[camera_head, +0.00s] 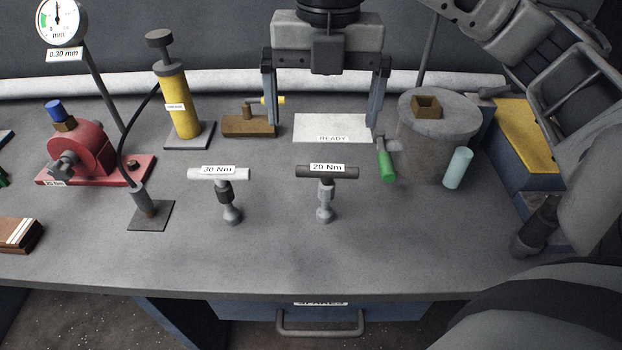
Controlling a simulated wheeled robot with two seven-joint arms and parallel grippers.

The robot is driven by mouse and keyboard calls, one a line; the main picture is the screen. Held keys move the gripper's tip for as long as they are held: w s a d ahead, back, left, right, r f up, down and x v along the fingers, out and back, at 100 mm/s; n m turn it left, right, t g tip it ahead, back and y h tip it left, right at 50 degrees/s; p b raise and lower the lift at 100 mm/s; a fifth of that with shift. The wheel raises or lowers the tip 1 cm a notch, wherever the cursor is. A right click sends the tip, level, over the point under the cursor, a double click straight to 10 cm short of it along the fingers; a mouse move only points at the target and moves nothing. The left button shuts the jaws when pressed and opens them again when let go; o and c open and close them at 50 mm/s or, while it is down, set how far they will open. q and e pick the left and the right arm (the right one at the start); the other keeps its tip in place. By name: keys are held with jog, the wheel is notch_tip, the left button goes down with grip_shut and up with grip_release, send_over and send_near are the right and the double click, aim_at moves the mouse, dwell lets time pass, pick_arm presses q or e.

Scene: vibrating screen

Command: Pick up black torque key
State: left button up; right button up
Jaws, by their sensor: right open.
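The black torque key (341,173) stands upright near the middle of the bench, with a dark T-handle and a label reading 20 Nm. Its grey shaft and socket end point down to the bench top. A similar key with a white handle (234,175), labelled 30 Nm, stands to its left. My right gripper (323,123) is open and empty, its two fingers spread wide and pointing down. In the picture it is above and behind the black key, apart from it, over the white READY plate. My left gripper is not in view.
The white READY plate (305,125) lies behind the keys. A grey drum (420,145), a green-handled item (386,166) and a pale cylinder (458,168) stand to the right. A yellow pump (178,103) and a red device (84,150) stand left. The front bench area is clear.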

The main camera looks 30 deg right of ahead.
aim_at(326, 169)
jog(key=f, duration=0.3)
jog(key=f+b, duration=0.1)
jog(key=f, duration=0.6)
jog(key=shift+d+b, duration=0.4)
jog(key=shift+d+f+p, duration=0.2)
jog(key=shift+f+p, duration=0.25)
jog(key=shift+f, duration=2.25)
jog(key=c, duration=0.9)
